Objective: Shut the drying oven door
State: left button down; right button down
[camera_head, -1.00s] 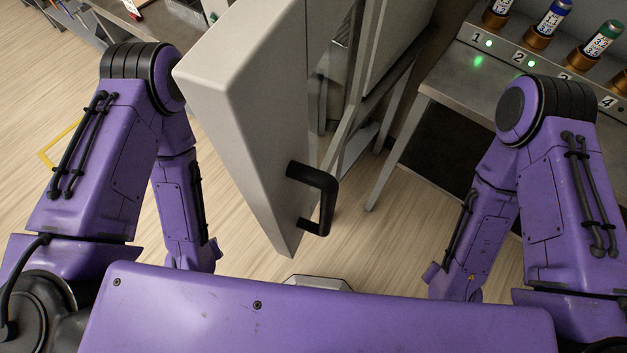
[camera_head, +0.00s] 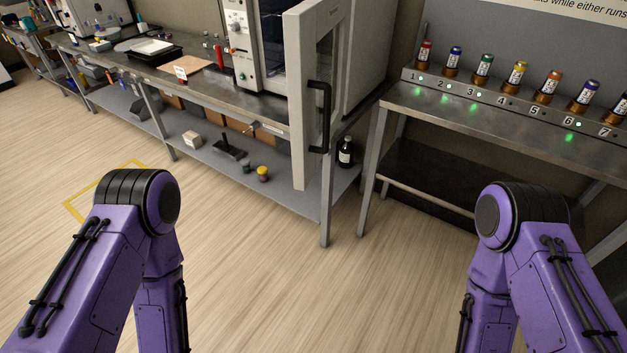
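The drying oven (camera_head: 243,45) stands on the metal bench at the back, upper middle of the head view. Its thick light-grey door (camera_head: 300,100) stands open, swung out toward me past the bench's front edge. A black bar handle (camera_head: 321,117) is on the right side of the door. Part of the oven's inside shows to the left of the door. My two purple arms come in at the lower left and lower right, bent downward and well short of the door. Both grippers are below the picture and out of sight.
The bench (camera_head: 205,83) has a lower shelf (camera_head: 290,194) with small items and a dark bottle (camera_head: 345,152). At right, a metal table (camera_head: 480,118) carries several coloured, numbered canisters. A yellow floor marking (camera_head: 75,212) lies at left. The floor (camera_head: 320,290) before me is clear.

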aim_at(316, 33)
jog(key=k, duration=0.1)
jog(key=z, duration=1.75)
jog(key=i, duration=1.35)
jog(key=u, duration=2.6)
